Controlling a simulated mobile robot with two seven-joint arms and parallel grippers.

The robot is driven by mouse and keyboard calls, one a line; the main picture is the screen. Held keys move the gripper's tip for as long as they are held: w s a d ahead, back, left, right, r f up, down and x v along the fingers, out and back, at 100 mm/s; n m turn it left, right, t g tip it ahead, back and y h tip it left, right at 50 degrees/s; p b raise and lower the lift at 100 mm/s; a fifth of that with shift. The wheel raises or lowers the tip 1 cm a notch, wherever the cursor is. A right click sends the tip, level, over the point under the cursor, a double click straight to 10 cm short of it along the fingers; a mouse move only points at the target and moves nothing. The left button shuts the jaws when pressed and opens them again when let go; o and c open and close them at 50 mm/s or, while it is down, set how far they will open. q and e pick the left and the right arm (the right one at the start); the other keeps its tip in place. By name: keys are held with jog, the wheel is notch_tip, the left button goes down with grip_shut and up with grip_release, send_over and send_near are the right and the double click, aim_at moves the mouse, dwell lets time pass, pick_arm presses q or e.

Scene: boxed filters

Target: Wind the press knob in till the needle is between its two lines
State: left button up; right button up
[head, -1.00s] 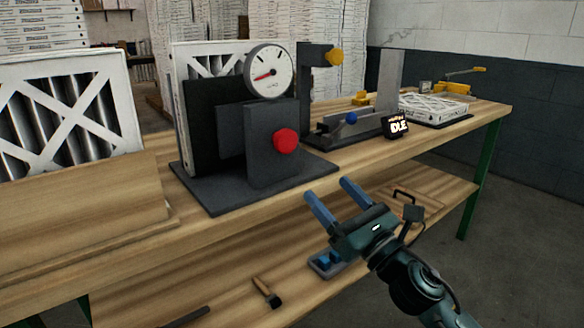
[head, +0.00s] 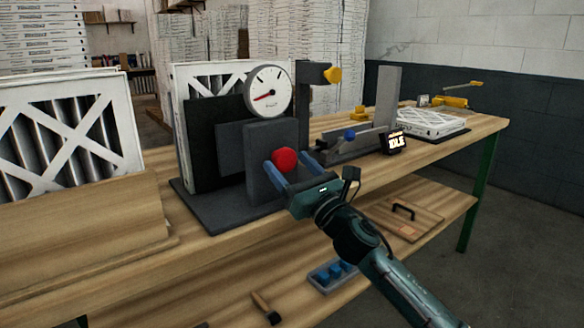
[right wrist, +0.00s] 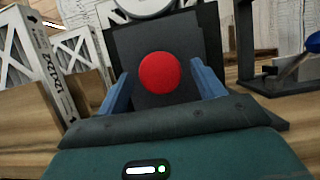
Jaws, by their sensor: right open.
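The red press knob (head: 284,160) sits on the front of the dark grey press block (head: 262,140). Above it is the round white dial (head: 267,92) with a red needle pointing left and slightly down; its two lines are too small to make out. My right gripper (head: 291,163) is open, its blue fingers on either side of the knob. In the right wrist view the knob (right wrist: 160,73) shows between the two fingers, with a gap on each side. A white-framed filter (head: 205,76) stands behind the press's dark plate. My left gripper is not in view.
A wooden box (head: 75,215) with filters stands at the left. To the right are a fixture with a blue knob (head: 349,136), a small display reading IDLE (head: 392,143) and a flat filter (head: 432,122). A lower shelf holds a blue tray (head: 332,275).

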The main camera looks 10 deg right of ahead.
jog(key=c, duration=1)
